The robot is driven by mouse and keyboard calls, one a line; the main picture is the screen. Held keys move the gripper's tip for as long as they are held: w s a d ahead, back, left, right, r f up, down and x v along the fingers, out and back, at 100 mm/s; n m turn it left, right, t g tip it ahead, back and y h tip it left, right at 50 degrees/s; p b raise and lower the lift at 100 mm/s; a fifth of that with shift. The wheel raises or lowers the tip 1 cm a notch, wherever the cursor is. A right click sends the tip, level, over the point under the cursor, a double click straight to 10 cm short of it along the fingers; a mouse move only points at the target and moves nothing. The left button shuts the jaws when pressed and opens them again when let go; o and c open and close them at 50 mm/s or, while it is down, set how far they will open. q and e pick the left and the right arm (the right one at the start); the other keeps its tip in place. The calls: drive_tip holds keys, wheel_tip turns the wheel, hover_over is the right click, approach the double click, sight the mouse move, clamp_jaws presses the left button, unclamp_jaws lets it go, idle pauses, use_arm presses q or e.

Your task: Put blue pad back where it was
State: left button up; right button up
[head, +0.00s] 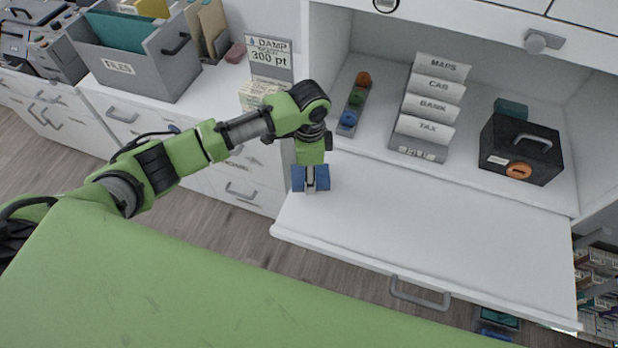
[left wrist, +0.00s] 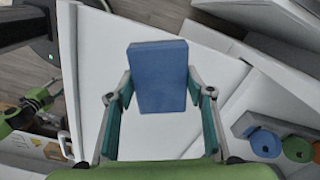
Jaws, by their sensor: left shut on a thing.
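The blue pad (head: 298,178) is a small rectangular block held upright by my left gripper (head: 311,186), above the left end of the pulled-out white board (head: 430,235). In the left wrist view, the blue pad (left wrist: 158,72) stands between the two fingers of the left gripper (left wrist: 160,92), which are shut on its sides. I cannot tell from these views whether its lower edge touches the board.
On the shelf behind stand a tray with orange, green and blue round pieces (head: 349,119), a grey file holder with several labelled cards (head: 418,151) and a black box (head: 513,165). A sign (head: 269,60) stands left. The board's middle and right are clear.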

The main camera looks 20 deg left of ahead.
use_arm(q)
drive_tip(key=shift+w+a+f, duration=0.1)
drive_tip(key=shift+w+f, duration=0.05)
drive_tip(key=shift+f, duration=1.55)
drive_tip(key=shift+f, duration=0.15)
drive_tip(key=o, duration=1)
wheel_tip(320, 180, up, 12)
drive_tip(key=shift+r+b, duration=0.2)
drive_tip(key=shift+b, duration=0.25)
